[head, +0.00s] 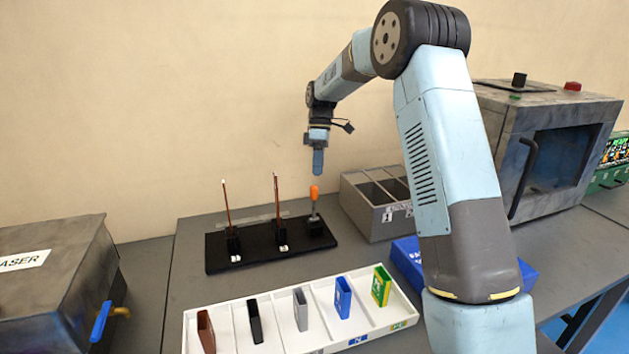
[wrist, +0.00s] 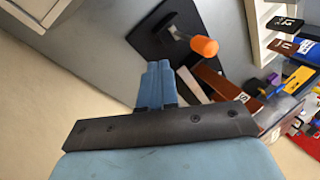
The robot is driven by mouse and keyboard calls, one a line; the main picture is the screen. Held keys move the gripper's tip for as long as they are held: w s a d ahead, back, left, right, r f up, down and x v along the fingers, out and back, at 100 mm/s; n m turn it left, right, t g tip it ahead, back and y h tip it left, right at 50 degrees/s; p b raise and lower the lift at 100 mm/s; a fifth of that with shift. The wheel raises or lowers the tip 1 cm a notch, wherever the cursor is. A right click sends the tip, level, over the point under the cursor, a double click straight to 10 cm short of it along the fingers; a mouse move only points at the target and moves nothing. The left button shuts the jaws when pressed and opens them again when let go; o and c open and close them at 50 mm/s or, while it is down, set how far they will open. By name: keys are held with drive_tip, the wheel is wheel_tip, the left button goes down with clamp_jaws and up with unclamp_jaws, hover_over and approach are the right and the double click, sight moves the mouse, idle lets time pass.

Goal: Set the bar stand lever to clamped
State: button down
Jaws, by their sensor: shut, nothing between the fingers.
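The bar stand lever (head: 314,194) has an orange knob on a metal stem and stands about upright at the right end of the black bar stand (head: 265,256). Two upright copper-coloured bars stand in the base, left (head: 227,203) and middle (head: 277,195). My gripper (head: 318,170) is shut and empty, pointing down just above the orange knob, apart from it. In the wrist view my gripper (wrist: 158,68) shows its blue fingers together, with the orange knob (wrist: 204,46) to their right.
A grey divided bin (head: 372,225) stands right of the bar stand. A white tray (head: 190,335) with several coloured blocks lies in front. A blue bin (head: 407,258) is partly behind my arm. A grey oven-like box (head: 510,130) stands far right, a grey machine (head: 55,265) at left.

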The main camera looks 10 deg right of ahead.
sight(314, 204)
drive_tip(key=s, duration=0.1)
drive_tip(key=s+a+f, duration=0.1)
drive_tip(key=s, duration=0.1)
drive_tip(key=s+f, duration=0.1)
drive_tip(key=shift+s+a, duration=0.15)
drive_tip(key=shift+s, duration=0.2)
drive_tip(key=shift+a, duration=0.1)
